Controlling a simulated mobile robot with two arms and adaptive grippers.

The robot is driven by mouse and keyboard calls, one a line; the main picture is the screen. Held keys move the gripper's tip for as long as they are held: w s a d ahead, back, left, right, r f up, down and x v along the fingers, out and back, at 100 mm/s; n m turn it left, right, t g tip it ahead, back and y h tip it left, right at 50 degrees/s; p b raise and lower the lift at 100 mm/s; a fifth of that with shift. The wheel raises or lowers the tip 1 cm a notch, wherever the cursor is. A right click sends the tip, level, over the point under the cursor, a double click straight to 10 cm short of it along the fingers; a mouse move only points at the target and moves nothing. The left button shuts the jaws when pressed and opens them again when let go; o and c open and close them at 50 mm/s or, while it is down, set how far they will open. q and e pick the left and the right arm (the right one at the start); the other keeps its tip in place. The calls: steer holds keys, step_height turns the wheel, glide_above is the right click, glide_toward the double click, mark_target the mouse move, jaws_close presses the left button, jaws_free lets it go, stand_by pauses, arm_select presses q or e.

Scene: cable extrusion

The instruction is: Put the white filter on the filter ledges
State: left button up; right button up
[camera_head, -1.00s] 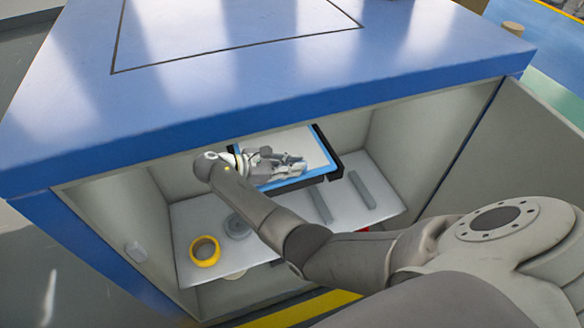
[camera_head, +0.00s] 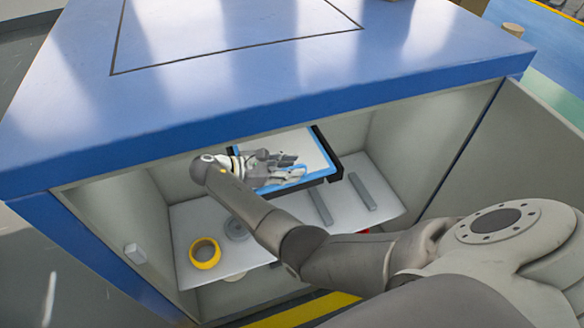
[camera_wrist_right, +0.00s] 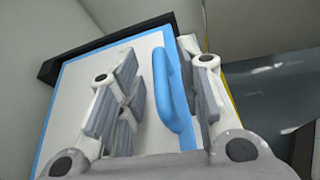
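The white filter (camera_head: 312,144) has a blue rim and a blue handle (camera_wrist_right: 172,88), and lies flat inside the cabinet. Dark ledge parts (camera_head: 331,160) show along its edge in the head view, and a dark bar (camera_wrist_right: 95,52) runs behind its far edge in the wrist view. It appears to lie at ledge level, but contact on every side is hidden. My right gripper (camera_head: 287,167) is over the filter with its fingers apart. In the right wrist view its fingers (camera_wrist_right: 158,75) stand on either side of the handle, which lies nearer the right finger. My left gripper is out of view.
Below is a light shelf (camera_head: 262,252) holding a yellow ring (camera_head: 204,252), a grey round part (camera_head: 237,228) and two grey bars (camera_head: 362,191). The cabinet's blue top (camera_head: 250,90) overhangs the opening. Cabinet walls are close on both sides.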

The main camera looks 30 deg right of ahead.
steer(key=v, duration=0.6)
steer(key=shift+a+r, duration=0.15)
steer(key=shift+a, duration=0.15)
